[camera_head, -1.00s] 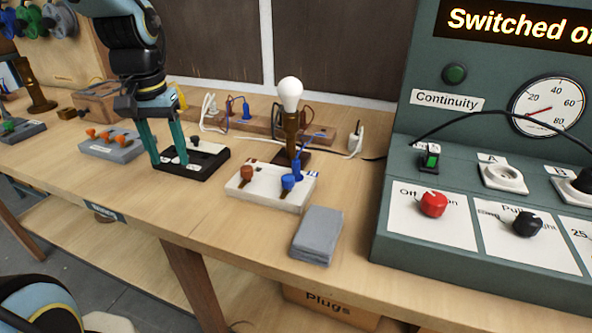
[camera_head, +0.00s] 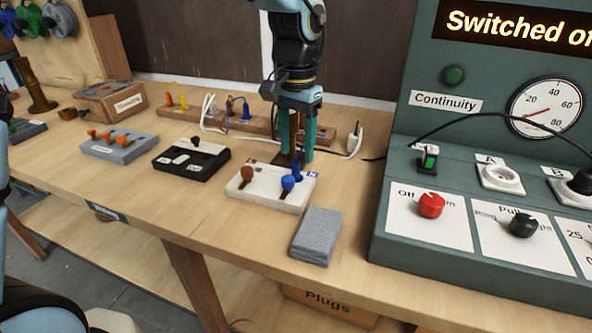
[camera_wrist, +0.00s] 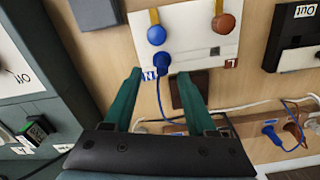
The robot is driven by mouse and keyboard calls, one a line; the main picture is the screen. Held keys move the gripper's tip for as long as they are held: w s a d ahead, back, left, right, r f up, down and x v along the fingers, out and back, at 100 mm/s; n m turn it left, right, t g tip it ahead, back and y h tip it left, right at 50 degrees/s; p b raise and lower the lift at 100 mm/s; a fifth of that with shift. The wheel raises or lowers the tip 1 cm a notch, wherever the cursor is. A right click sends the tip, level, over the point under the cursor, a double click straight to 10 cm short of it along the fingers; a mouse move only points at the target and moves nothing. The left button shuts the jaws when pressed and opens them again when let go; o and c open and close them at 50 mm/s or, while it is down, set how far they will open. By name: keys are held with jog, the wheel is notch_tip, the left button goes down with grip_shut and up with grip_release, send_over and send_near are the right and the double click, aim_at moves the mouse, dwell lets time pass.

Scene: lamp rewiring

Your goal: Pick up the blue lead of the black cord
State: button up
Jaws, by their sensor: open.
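My gripper (camera_head: 295,157) is open and points down at the back edge of the white terminal block (camera_head: 264,194). In the wrist view, a blue plug (camera_wrist: 163,58) with a blue wire stands by the block's "N" label, between and just beyond my open fingertips (camera_wrist: 160,76). The plug also shows in the head view (camera_head: 297,171), just below the fingers. I see no clear contact. The wire runs back between the fingers. I cannot tell whether it belongs to the black cord. The lamp bulb is hidden behind my arm.
The block carries a blue knob (camera_head: 287,183) and a brown knob (camera_head: 247,174). A wooden rack (camera_head: 190,117) with leads stands behind. A black block (camera_head: 186,163) is to the left, a grey pad (camera_head: 317,236) in front, and the green test panel (camera_head: 380,215) to the right.

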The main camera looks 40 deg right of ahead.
aim_at(296, 161)
notch_tip(296, 161, down, 5)
jog(key=shift+w+r+p, duration=0.1)
jog(key=shift+w+p, duration=0.05)
jog(key=shift+p, duration=0.5)
grip_shut()
